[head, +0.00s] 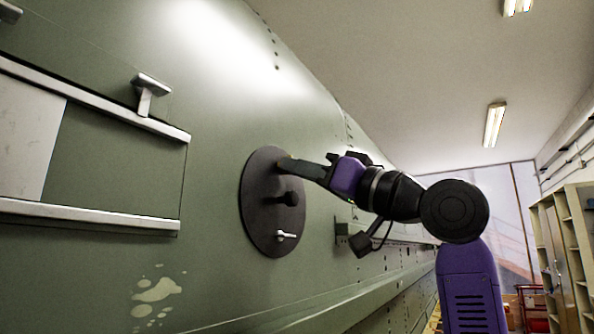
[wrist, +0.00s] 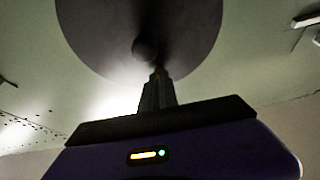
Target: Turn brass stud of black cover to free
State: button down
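The round black cover (head: 256,217) lies flat against the green fuselage skin, with a dark knob (head: 290,198) standing out near its middle. A pale lever-shaped fitting (head: 286,236) is low on the cover. My gripper (head: 284,163) reaches in from the right to the cover's upper part, above the knob. In the wrist view, the fingers (wrist: 157,76) are close together. A small yellow-brown bit, seemingly the brass stud (wrist: 157,70), shows at their tips, mostly hidden by them. The cover (wrist: 100,35) and knob (wrist: 145,48) are beyond the fingers.
White rails (head: 90,215) and a T-shaped handle (head: 148,90) are on the skin at left. A bracket (head: 346,232) juts out right of the cover, below my arm. Shelving (head: 560,250) stands far right.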

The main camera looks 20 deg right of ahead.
jog(key=shift+n+g+y, duration=0.3)
jog(key=shift+n, duration=0.6)
jog(key=c, duration=1.6)
grip_release()
jog(key=b+v, duration=0.3)
jog(key=v, duration=0.4)
jog(key=shift+s+d+f, duration=0.15)
jog(key=shift+s+d, duration=0.1)
jog(key=shift+d, duration=0.05)
